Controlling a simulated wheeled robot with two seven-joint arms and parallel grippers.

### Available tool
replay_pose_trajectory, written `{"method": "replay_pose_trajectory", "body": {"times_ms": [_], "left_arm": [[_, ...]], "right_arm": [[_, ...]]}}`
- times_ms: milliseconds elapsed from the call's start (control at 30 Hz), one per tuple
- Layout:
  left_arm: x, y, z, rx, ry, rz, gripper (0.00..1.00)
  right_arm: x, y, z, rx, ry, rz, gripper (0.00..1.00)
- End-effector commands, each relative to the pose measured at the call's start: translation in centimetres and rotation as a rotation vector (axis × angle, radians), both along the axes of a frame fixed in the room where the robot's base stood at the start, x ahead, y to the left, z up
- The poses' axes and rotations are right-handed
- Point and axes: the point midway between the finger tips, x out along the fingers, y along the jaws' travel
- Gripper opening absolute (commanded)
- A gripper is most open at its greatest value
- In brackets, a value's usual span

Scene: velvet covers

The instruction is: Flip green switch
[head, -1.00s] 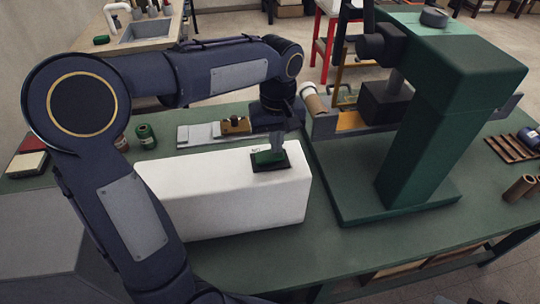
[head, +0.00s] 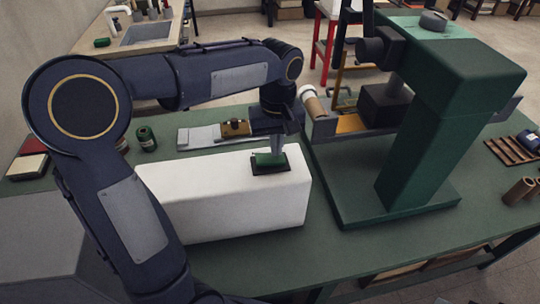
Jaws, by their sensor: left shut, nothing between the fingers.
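A green switch (head: 268,159) on a dark base plate (head: 271,170) sits on top of a long white block (head: 220,190). The block lies on the green table. My left gripper (head: 279,150) points down at the right end of the switch, with its fingertips shut and empty. The fingertips look to be at or touching the switch; contact is too small to tell. Part of the switch's right side is hidden by the fingers. My right gripper is not in view.
A large green machine (head: 420,140) stands to the right of the block. A cardboard-coloured roll (head: 315,103) and a brass piece on a grey plate (head: 200,137) lie behind. Green and brown cans (head: 146,137) stand at the left. The table front is clear.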

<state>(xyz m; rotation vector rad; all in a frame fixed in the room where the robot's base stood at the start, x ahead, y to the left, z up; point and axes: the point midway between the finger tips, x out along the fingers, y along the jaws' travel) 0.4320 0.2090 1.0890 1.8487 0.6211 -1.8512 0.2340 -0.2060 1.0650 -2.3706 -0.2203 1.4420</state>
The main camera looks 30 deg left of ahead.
Motion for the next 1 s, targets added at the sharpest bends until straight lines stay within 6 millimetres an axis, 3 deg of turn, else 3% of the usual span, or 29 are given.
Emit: {"method": "replay_pose_trajectory", "body": {"times_ms": [33,600,1000], "left_arm": [[0.0,0.0,0.9,0.0,-0.001,0.0,0.0],[0.0,-0.1,5.6,0.0,-0.001,-0.001,0.0],[0.0,0.0,5.9,0.0,-0.001,-0.001,0.0]], "right_arm": [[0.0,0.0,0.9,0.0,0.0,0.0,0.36],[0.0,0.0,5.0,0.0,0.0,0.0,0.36],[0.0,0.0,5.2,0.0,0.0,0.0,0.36]]}}
